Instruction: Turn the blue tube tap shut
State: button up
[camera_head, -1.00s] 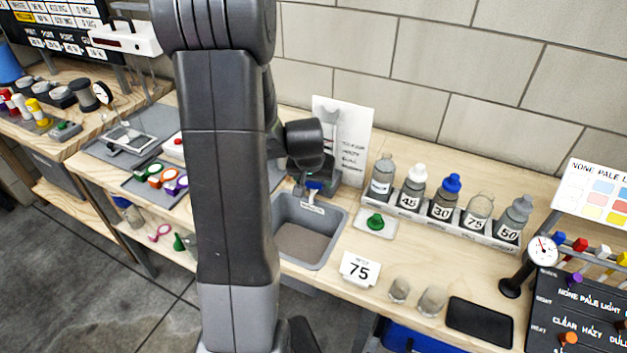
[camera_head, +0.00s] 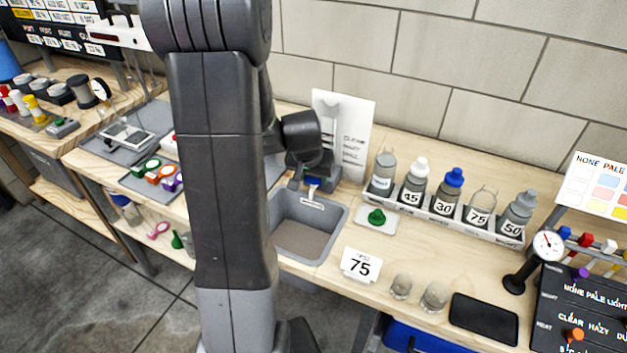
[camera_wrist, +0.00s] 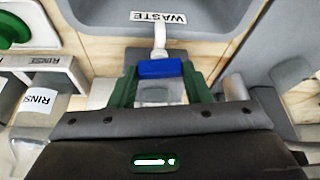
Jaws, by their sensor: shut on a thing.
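The blue tube tap (camera_wrist: 160,68) shows in the wrist view as a blue bar, with a pale spout beyond it pointing at the sink. My gripper (camera_wrist: 158,86) has one green finger on each side of the tap and is shut on it. In the head view the blue tap (camera_head: 313,181) is a small patch at the back edge of the sink, below my gripper (camera_head: 312,176). My wrist hides most of the tap and the fingertips there. I cannot tell the tap's exact turn.
The grey waste sink (camera_head: 337,222) lies in front of the tap. A white placard (camera_head: 357,125) stands close behind my wrist. A rack (camera_head: 455,222) of several bottles and a dish (camera_head: 362,222) with a green knob are to the right. A "75" card (camera_head: 361,264) stands in front.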

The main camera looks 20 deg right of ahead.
jog(key=b, duration=0.1)
jog(key=m+b, duration=0.1)
jog(key=b, duration=0.1)
jog(key=shift+w+f+m+h, duration=0.1)
jog(key=shift+f+m+h, duration=0.15)
jog(key=shift+m+h, duration=0.05)
jog(key=shift+r+m+b, duration=0.25)
jog(key=shift+m+b, duration=0.05)
jog(key=shift+b, duration=0.15)
jog(key=o, duration=1)
jog(key=shift+a+r, duration=0.1)
jog(key=shift+r, duration=0.05)
jog(key=v, duration=0.9)
jog(key=p+v, duration=0.1)
jog(key=v, duration=0.3)
jog(key=shift+w+a+r, duration=0.15)
jog(key=shift+r, duration=0.15)
